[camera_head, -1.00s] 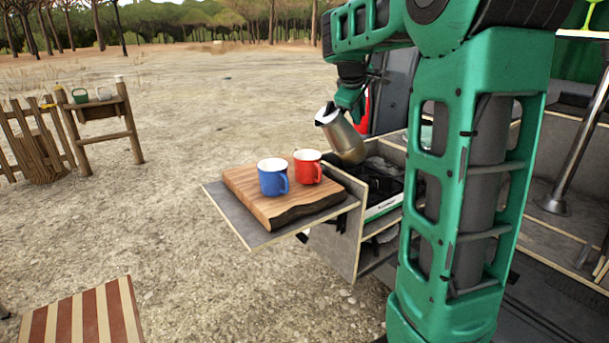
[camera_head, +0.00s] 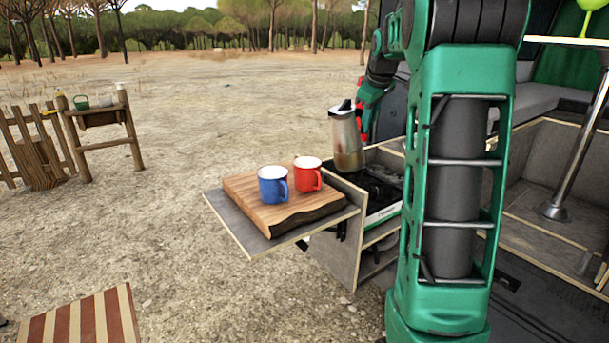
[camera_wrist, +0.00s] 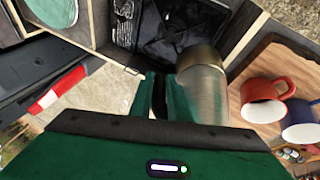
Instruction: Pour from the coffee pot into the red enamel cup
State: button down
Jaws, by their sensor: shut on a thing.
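The grip itself is largely hidden in the head view. I cannot tell whether the pot's base touches the stove. The red enamel cup (camera_head: 308,180) stands upright on the wooden board, left of and apart from the pot. It also shows in the wrist view (camera_wrist: 266,98).
A blue cup (camera_head: 272,191) stands beside the red one on the wooden board (camera_head: 300,212), which lies on a grey side shelf (camera_head: 238,232). The black stove (camera_head: 383,196) sits in the van's drawer unit.

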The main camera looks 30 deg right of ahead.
jog(key=shift+d+f+m+y+b, duration=0.3)
jog(key=shift+d+f+y+b, duration=0.5)
jog(key=shift+y+b, duration=0.5)
jog(key=shift+f, duration=0.1)
